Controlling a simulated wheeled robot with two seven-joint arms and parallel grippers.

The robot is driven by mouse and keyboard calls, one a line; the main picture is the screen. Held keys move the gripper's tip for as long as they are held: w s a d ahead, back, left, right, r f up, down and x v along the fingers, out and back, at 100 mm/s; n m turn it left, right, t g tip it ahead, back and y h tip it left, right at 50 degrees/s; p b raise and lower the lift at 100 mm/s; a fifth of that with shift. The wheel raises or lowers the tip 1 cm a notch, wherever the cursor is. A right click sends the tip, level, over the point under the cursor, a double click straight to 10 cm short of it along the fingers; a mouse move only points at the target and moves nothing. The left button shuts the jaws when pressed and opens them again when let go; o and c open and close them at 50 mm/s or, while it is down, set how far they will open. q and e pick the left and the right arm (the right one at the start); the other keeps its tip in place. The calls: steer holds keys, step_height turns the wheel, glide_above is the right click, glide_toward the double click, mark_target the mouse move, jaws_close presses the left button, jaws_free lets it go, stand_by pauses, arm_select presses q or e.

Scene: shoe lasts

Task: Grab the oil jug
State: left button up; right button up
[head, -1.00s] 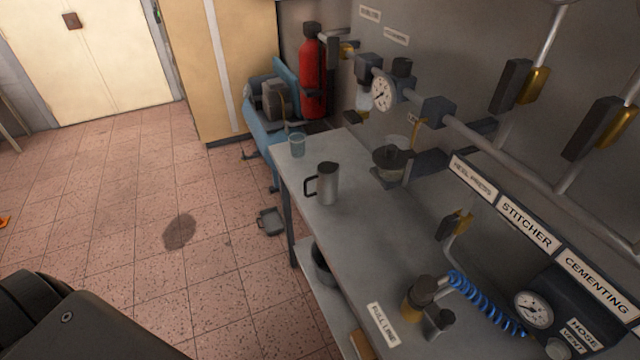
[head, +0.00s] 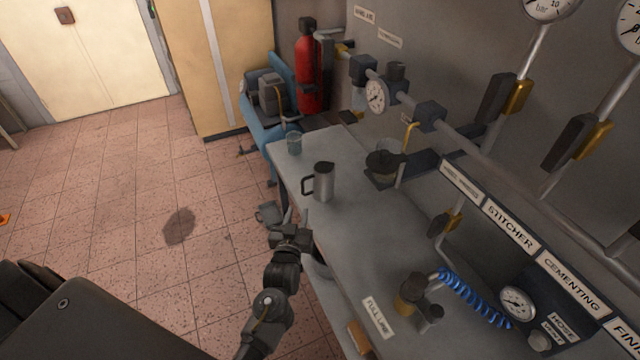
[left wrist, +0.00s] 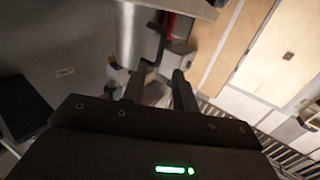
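The oil jug looks to be the grey metal jug (head: 324,182) with a dark handle on its left side. It stands upright on the bench near its left edge. My left gripper (head: 298,226) is just in front of and below the jug in the head view, by the bench edge, apart from it. In the left wrist view, the two dark fingers (left wrist: 156,78) are spread with a gap between them. A silver cylinder, seemingly the jug (left wrist: 130,35), shows beyond the fingers with its dark handle. My right gripper is not in view.
The grey bench (head: 365,230) has a clear glass (head: 294,142) behind the jug and a dark pot (head: 383,166) to its right. Amber and dark bottles (head: 412,292) stand nearer, by a blue coiled hose (head: 475,297). Pipes and gauges line the wall.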

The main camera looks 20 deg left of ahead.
mark_target(302, 188)
arm_select(q)
steer(key=x, duration=0.2)
steer(key=p+x, duration=0.1)
steer(key=x, duration=0.1)
steer(key=r+x, duration=0.1)
steer(key=x, duration=0.1)
steer(key=shift+a, duration=0.15)
steer(key=shift+w+r+p, duration=0.15)
steer(key=shift+w+p, duration=0.2)
steer(key=shift+p, duration=0.2)
steer(key=p+x, duration=0.1)
steer(key=x, duration=0.2)
steer(key=shift+w+a, duration=0.15)
steer(key=shift+w, duration=0.05)
steer(key=shift+w+a+f, duration=0.15)
steer(key=shift+w+f, duration=0.05)
steer(key=shift+w, duration=0.25)
jaws_close()
